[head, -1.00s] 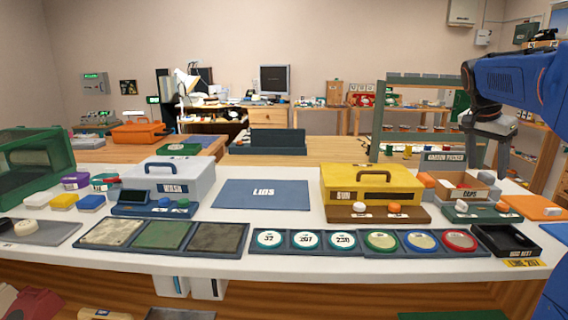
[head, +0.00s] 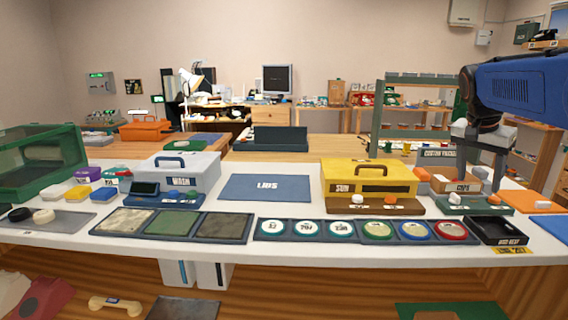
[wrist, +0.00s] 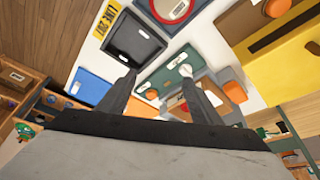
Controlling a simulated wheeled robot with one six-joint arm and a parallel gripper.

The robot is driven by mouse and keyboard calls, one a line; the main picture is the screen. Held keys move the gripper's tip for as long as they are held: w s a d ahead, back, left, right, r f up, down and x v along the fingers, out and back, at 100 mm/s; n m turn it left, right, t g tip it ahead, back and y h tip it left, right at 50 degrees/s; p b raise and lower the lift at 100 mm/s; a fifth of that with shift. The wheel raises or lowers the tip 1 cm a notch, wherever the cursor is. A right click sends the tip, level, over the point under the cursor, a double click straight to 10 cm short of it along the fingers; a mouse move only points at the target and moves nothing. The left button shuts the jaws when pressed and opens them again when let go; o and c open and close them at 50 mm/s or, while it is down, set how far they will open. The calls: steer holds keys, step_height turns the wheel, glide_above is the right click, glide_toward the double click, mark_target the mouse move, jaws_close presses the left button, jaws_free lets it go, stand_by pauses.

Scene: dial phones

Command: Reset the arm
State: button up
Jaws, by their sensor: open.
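My gripper (head: 485,178) is at the right of the head view, hanging from my blue arm, with its fingers pointing down over the small caps box area. In the wrist view its two dark fingers (wrist: 158,85) stand apart with nothing between them.
A yellow SUN box (head: 370,174) stands left of my gripper, and a white WASH box (head: 200,172) further left. The blue LIDS mat (head: 264,187) is bare. Round dials sit in a dark rack (head: 345,239) along the front edge. A green shelf frame (head: 376,115) stands behind.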

steer(key=s+a+f+n, duration=0.2)
steer(key=s+a, duration=0.2)
steer(key=s+a+f+n+t+y, duration=0.1)
steer(key=s+a+f, duration=0.1)
steer(key=s+a, duration=0.2)
steer(key=s+a+f+n, duration=0.2)
steer(key=s+a+f, duration=0.1)
steer(key=s+a, duration=0.1)
steer(key=shift+a+n+y, duration=0.15)
steer(key=shift+n+y, duration=0.15)
steer(key=s+a+f+n+t+y, duration=0.1)
steer(key=s+a+f+n+y, duration=0.1)
steer(key=s+a+f+n, duration=0.4)
steer(key=s+a+f, duration=0.3)
steer(key=s+f, duration=0.4)
steer(key=s, duration=0.1)
steer(key=shift+s+f+t, duration=0.15)
steer(key=shift+f+t, duration=0.15)
steer(key=shift+f, duration=0.05)
